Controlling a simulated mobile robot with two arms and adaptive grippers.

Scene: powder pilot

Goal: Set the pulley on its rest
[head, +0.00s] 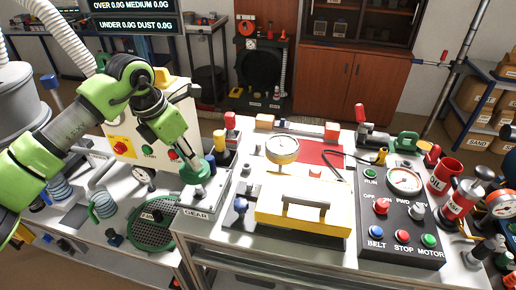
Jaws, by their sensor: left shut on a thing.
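My left gripper (188,156) comes in from the left and points down above the grey plate labelled GEAR (193,211). It is shut on a dark green round piece (196,173), which looks like the pulley. The piece is at the fingertips, just above or against a small grey peg (199,191) on the plate; I cannot tell whether they touch. The gripper hides part of the piece. I cannot make out for certain which fixture is the pulley's rest. My right gripper is not in view.
A yellow cover with a handle (304,208) and a dial gauge (282,150) stand right of the plate. A black control box (400,225) with buttons is further right. A yellow post (219,141) stands close behind the gripper. A green round sieve (152,228) lies lower left.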

